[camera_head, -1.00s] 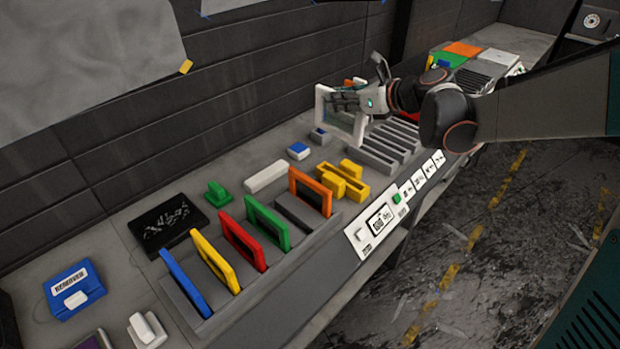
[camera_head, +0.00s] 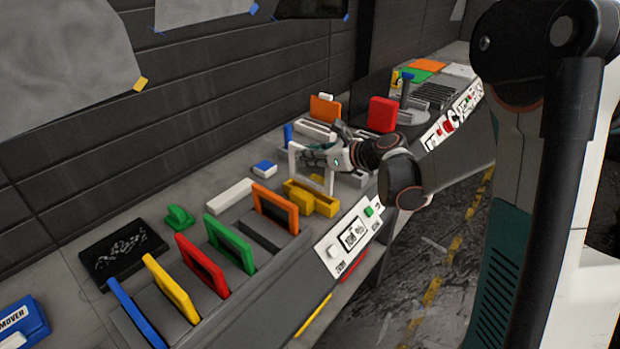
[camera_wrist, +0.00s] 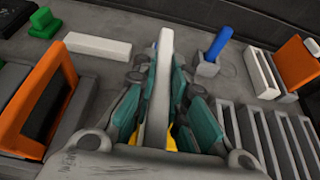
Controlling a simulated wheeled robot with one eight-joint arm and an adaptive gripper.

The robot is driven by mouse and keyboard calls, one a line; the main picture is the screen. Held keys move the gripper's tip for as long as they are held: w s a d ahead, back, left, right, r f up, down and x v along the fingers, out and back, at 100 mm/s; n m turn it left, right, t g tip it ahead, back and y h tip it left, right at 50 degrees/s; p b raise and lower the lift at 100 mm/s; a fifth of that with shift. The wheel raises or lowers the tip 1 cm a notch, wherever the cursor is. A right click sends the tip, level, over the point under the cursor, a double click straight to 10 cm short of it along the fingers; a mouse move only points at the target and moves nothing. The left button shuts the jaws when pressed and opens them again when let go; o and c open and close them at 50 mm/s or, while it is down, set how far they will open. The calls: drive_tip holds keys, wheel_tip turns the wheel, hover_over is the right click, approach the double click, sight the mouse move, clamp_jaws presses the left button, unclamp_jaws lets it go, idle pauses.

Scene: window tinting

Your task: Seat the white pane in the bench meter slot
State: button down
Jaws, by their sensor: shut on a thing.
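My gripper (camera_head: 338,158) is shut on the white pane (camera_head: 293,165), a white-framed upright panel. In the wrist view the pane (camera_wrist: 160,85) shows edge-on between my gripper's teal fingers (camera_wrist: 163,112). The pane is just behind the yellow blocks (camera_head: 322,203), which have a gap between them; part of them hides behind the pane in the wrist view. A meter panel (camera_head: 352,237) with a small display and a green button is on the bench's front face, below the yellow blocks. I cannot tell whether the pane's lower edge touches anything.
A grey rack (camera_head: 240,285) holds blue, yellow, red, green and orange panes (camera_head: 275,208) to the left. A white bar (camera_head: 229,196) and a blue-topped block (camera_head: 264,168) lie behind. Grey slotted racks, an orange panel (camera_head: 325,107) and a red block (camera_head: 383,114) stand beyond my gripper.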

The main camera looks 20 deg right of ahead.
sight(310, 186)
drive_tip(key=shift+f+b, duration=0.9)
drive_tip(key=shift+f, duration=1.75)
drive_tip(key=shift+f, duration=0.1)
drive_tip(key=shift+f, duration=0.1)
drive_tip(key=c, duration=1.6)
unclamp_jaws()
drive_tip(key=shift+r, duration=0.25)
drive_tip(key=p+v, duration=0.3)
drive_tip(key=v, duration=0.9)
